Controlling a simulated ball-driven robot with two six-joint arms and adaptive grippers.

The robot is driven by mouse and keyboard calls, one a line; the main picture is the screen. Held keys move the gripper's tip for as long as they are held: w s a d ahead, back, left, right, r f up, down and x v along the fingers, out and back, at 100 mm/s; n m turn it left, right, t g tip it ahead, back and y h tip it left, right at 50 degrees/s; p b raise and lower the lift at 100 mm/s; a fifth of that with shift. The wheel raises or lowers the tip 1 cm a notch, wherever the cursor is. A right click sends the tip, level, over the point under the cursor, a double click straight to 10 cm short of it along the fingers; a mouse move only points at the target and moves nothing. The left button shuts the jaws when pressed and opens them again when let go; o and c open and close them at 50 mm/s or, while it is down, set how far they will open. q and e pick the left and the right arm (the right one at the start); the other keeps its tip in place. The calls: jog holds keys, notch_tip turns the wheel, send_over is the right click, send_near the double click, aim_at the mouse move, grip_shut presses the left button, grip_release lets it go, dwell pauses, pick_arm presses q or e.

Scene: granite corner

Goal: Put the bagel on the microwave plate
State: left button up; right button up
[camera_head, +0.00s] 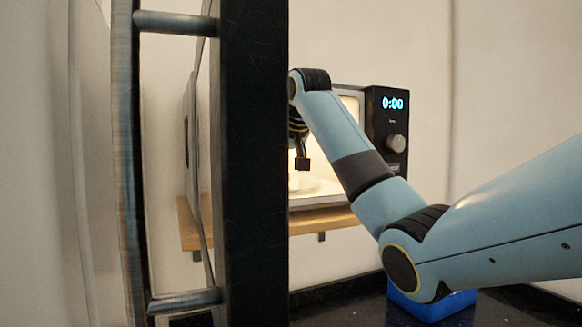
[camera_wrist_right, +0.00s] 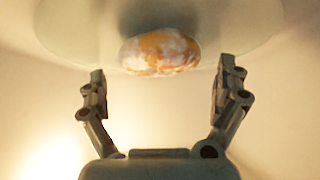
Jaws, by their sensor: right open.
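The bagel (camera_wrist_right: 160,52), golden brown with pale patches, shows in the right wrist view at the near rim of the pale round microwave plate (camera_wrist_right: 72,30). It overlaps the plate; the exact contact underneath is hidden. My right gripper (camera_wrist_right: 160,88) is open and empty, its fingers apart, with the bagel just ahead of the gap between them. In the head view, my right gripper (camera_head: 302,162) is inside the lit microwave (camera_head: 385,140), above the plate (camera_head: 325,187). I cannot make out the bagel there. My left gripper is not in view.
The open microwave door (camera_head: 252,160), with its long metal handle (camera_head: 128,160), stands close in front and hides the microwave's left side. The microwave rests on a wooden shelf (camera_head: 335,218). Below is a dark counter (camera_head: 335,308) with a blue object (camera_head: 430,305) partly behind my right arm.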

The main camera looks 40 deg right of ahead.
jog(key=b+v, duration=0.1)
jog(key=v, duration=0.3)
jog(key=shift+s+f+b, duration=0.15)
jog(key=shift+f+b, duration=0.05)
jog(key=shift+b, duration=0.1)
jog(key=s+a, duration=0.2)
jog(key=s, duration=0.9)
jog(key=shift+a, duration=0.3)
jog(key=shift+s, duration=0.15)
